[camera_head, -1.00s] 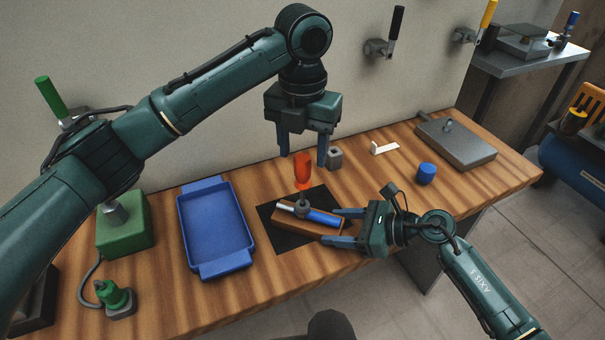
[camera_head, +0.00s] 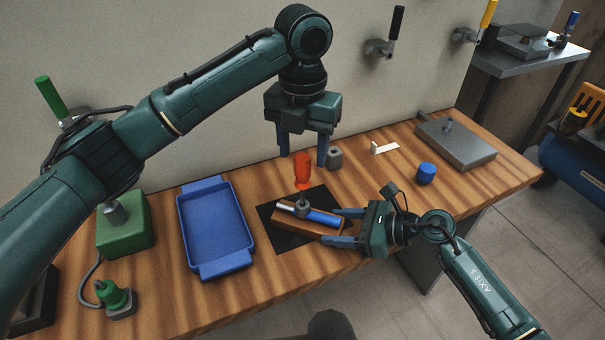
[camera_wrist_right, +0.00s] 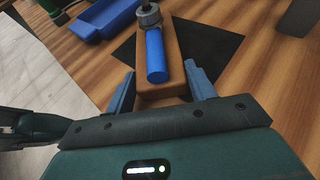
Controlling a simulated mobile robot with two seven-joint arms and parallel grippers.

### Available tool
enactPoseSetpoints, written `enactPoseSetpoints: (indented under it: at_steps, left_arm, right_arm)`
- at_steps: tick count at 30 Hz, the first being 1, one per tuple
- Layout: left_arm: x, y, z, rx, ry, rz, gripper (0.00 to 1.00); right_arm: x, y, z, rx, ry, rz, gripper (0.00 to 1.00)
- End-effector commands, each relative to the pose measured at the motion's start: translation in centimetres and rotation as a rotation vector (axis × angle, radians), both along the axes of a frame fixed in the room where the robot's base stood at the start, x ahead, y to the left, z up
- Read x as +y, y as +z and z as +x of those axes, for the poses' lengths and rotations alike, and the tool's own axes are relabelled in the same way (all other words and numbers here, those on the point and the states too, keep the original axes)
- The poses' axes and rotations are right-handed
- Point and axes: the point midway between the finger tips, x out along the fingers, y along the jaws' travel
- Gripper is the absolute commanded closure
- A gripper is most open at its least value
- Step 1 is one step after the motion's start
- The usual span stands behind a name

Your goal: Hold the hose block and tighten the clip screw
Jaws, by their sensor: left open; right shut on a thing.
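The brown hose block (camera_head: 325,231) lies on a black mat on the bench. A blue hose (camera_head: 322,217) and a silver pipe (camera_head: 287,206) lie along its top, with a grey clip (camera_head: 302,209) around their junction. The hose and clip also show in the right wrist view. My right gripper (camera_head: 331,227) is shut on the block's near end.
A blue tray (camera_head: 249,267) lies left of the black mat (camera_head: 283,241). Behind the mat stands a small grey block (camera_head: 335,158). Green devices (camera_head: 126,228) stand at left.

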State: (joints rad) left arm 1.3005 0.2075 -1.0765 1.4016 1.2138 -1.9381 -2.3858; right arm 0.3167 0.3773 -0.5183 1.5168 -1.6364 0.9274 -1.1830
Motion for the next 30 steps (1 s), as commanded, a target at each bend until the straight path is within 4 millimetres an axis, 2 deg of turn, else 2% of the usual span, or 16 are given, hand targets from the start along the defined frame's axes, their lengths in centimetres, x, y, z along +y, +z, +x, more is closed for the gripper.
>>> enactPoseSetpoints:
  at_steps: [5, 6, 15, 20, 27, 30]
  left_arm:
    - [0.02, 0.00, 0.01, 0.000, 0.000, 0.000, 0.49]
    - [0.01, 0.00, 0.00, 0.000, 0.000, 0.000, 0.49]
    - [0.01, 0.00, 0.00, 0.000, 0.000, 0.000, 0.49]
    - [0.01, 0.01, 0.00, 0.000, 0.000, 0.000, 0.49]
    - [0.00, 0.00, 0.00, 0.000, 0.000, 0.000, 0.49]
    - [0.00, 0.00, 0.00, 0.000, 0.000, 0.000, 0.49]
  right_arm:
    - [-0.03, 0.05, 0.06, -0.001, -0.002, 0.001, 0.53]
    - [-0.03, 0.06, 0.06, -0.001, -0.002, 0.001, 0.45]
    - [-0.02, 0.03, 0.03, 0.000, -0.001, 0.000, 0.20]
    - [-0.01, 0.01, 0.02, 0.000, -0.001, 0.000, 0.20]
    - [-0.01, 0.00, 0.01, 0.000, 0.000, 0.000, 0.02]
    - [0.00, -0.01, 0.00, 0.000, 0.000, 0.000, 0.02]
